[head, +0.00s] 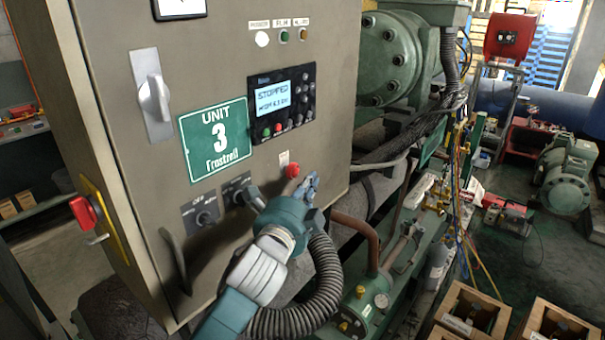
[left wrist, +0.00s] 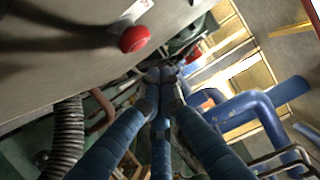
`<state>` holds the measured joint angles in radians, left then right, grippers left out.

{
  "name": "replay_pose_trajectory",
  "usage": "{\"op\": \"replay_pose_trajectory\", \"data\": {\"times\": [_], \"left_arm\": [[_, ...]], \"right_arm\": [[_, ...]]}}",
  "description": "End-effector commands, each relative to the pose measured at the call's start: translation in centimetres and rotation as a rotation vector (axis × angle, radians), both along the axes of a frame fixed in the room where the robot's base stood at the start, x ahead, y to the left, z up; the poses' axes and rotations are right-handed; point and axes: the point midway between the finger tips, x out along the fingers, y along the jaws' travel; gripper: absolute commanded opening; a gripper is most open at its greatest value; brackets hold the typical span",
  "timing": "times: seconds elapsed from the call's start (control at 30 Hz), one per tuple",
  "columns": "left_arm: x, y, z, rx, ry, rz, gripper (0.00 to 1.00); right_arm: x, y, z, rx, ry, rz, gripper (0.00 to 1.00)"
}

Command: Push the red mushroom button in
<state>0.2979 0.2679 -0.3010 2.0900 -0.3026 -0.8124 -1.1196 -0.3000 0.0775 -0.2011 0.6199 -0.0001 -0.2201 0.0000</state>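The red mushroom button (head: 292,170) sticks out from the lower right of the grey control cabinet's door (head: 230,60), under a small white label. It also shows in the left wrist view (left wrist: 134,38), at the upper left of the fingers. My left gripper (head: 312,182) is just right of and slightly below the button, in front of the door. In the left wrist view its blue fingers (left wrist: 161,76) come together at the tips, shut and empty. The tips look apart from the button. My right gripper is not in view.
A red switch (head: 84,211) is on the cabinet's side. Green piping and machinery (head: 370,299) stand close on the right.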

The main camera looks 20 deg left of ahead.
Motion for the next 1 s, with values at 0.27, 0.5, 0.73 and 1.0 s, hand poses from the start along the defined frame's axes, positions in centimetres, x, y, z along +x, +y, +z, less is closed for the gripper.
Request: {"op": "replay_pose_trajectory", "data": {"times": [0.27,0.5,0.73,1.0], "left_arm": [[0.4,1.8,0.2,-0.001,0.000,-0.002,0.00],[0.4,1.8,0.1,-0.001,0.000,-0.002,0.00],[0.8,3.1,0.5,0.005,0.001,0.000,0.00],[1.0,3.8,0.4,0.002,-0.002,0.002,0.00]], "right_arm": [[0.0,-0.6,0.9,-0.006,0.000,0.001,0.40],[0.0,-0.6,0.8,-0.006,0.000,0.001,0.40],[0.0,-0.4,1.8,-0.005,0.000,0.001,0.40],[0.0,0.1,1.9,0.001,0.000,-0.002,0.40]]}}
